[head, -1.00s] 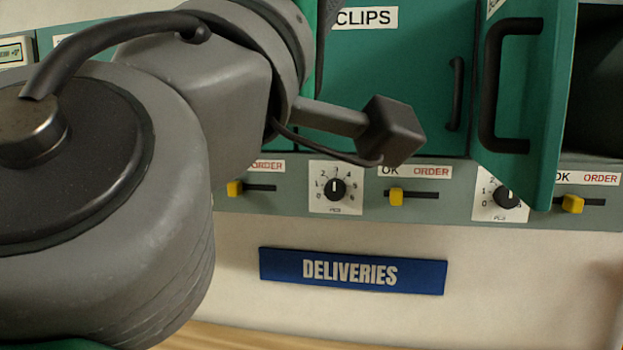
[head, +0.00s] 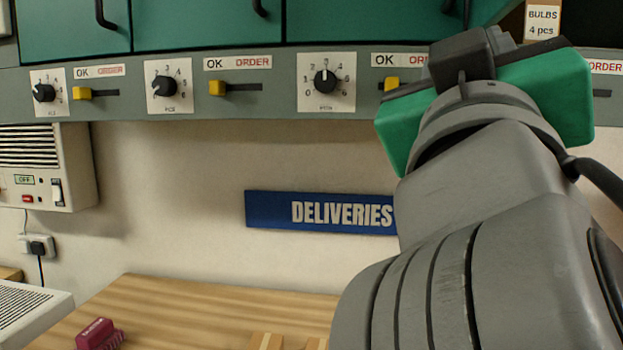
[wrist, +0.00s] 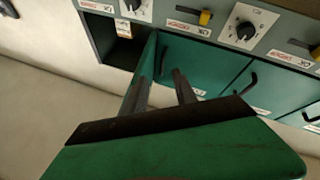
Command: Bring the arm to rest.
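My arm fills the right of the head view, and the green body of my gripper (head: 485,100) stands in front of the cabinet row. Its fingers are hidden there. In the wrist view my gripper (wrist: 163,78) shows two dark fingers standing apart, with nothing seen between them. They point toward the green cabinet doors (wrist: 205,68). An open, dark compartment (wrist: 122,52) with a small label lies just beyond the left finger, next to what looks like its swung-out door. I cannot tell whether the finger touches that door.
The cabinet's grey control strip (head: 130,105) carries knobs and yellow sliders. A blue DELIVERIES sign (head: 320,212) is on the wall below. A wooden table (head: 190,305) holds a small dark-red block (head: 98,334). A vented wall box (head: 45,168) is at left.

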